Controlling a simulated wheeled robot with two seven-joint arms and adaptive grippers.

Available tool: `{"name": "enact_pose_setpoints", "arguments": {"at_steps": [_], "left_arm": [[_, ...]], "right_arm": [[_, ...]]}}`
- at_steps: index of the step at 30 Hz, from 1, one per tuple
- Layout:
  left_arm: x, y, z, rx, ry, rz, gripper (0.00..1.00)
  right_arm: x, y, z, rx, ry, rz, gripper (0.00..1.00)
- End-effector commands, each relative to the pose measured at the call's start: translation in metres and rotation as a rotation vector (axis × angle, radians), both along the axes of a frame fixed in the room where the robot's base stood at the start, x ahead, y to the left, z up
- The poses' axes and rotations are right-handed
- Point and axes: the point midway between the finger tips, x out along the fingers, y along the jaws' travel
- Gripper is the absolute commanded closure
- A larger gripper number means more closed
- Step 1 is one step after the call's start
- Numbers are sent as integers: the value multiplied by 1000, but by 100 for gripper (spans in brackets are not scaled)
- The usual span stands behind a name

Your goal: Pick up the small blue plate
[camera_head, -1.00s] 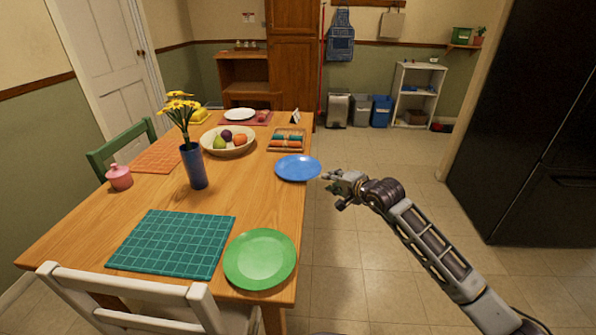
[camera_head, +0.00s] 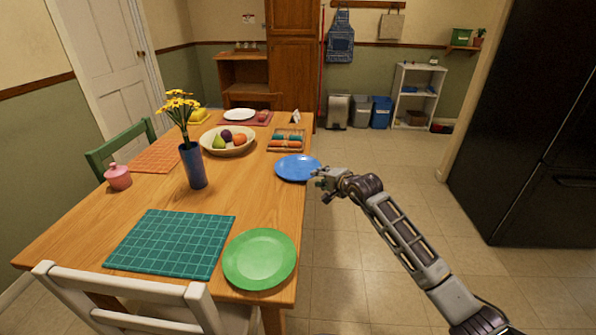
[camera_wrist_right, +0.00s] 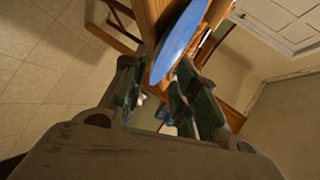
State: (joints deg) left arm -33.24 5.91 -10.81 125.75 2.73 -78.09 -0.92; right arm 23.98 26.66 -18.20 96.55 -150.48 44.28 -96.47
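The small blue plate (camera_head: 297,168) lies flat at the right edge of the wooden table, its rim reaching slightly past the edge. My right gripper (camera_head: 318,179) is just right of the plate, at about its near-right rim. In the right wrist view the blue plate (camera_wrist_right: 181,42) shows edge-on beyond the fingers. The fingers of my right gripper (camera_wrist_right: 157,98) are spread apart with a gap between them. The plate's rim appears at or near the mouth of that gap; I cannot tell whether it touches. My left gripper is not in view.
The wooden table (camera_head: 255,205) carries a green plate (camera_head: 260,259), a teal mat (camera_head: 172,244), a blue vase (camera_head: 193,166) with yellow flowers, a fruit bowl (camera_head: 228,149) and an abacus-like rack (camera_head: 287,140) behind the plate. Open floor lies to the right.

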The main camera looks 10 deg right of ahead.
Motion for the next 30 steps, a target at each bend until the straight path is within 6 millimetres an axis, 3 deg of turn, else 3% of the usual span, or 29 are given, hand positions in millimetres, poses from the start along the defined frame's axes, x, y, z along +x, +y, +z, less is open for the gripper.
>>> {"name": "enact_pose_setpoints", "arguments": {"at_steps": [14,30], "left_arm": [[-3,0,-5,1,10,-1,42],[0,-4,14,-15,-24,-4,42]], "right_arm": [[6,0,-4,1,1,-1,71],[41,4,-24,2,0,-1,71]]}}
